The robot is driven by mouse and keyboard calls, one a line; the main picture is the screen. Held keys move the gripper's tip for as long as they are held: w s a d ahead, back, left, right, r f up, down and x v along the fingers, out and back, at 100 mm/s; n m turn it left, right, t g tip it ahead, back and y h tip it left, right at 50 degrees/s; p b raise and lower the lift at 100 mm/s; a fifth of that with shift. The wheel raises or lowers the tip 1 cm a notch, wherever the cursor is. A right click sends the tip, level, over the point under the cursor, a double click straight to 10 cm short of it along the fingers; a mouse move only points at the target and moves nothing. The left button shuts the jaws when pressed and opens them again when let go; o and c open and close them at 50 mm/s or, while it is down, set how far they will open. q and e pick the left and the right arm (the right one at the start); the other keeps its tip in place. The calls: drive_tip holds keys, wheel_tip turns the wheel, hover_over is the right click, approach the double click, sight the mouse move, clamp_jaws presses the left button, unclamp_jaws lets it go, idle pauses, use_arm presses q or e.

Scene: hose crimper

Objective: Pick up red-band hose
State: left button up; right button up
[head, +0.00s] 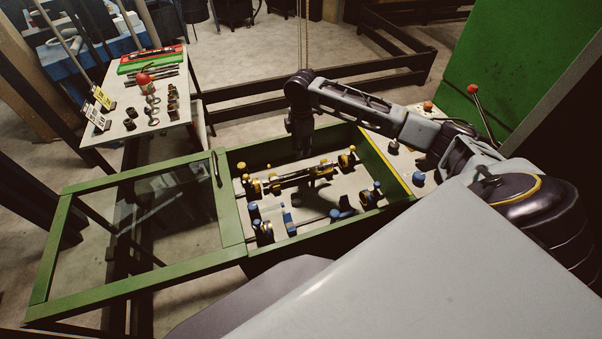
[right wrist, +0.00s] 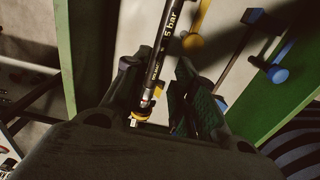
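A black hose (head: 305,176) lies across the yellow-topped holders in the green-framed box. In the right wrist view the black hose (right wrist: 160,60) has white print reading "5 bar" and a small reddish mark near its metal end. My right gripper (head: 302,148) points down over the box, above the hose. In the right wrist view its fingers (right wrist: 160,85) are apart, one on each side of the hose, with a gap on the right side. Whether the left finger touches the hose is unclear. My left gripper is out of view.
The box (head: 232,208) has green walls and an open glazed lid (head: 140,225) at left. Blue-topped holders (head: 290,222) stand nearer in the box. A side table (head: 112,100) at the back left carries fittings. A red-knobbed lever (head: 474,90) stands by the green panel.

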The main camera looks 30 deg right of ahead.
hover_over(300, 171)
drive_tip(key=shift+s+d+f, duration=0.1)
drive_tip(key=shift+d+f, duration=0.05)
drive_tip(key=shift+f, duration=3.65)
drive_tip(key=shift+f+p, duration=0.7)
drive_tip(key=shift+f, duration=1.9)
clamp_jaws()
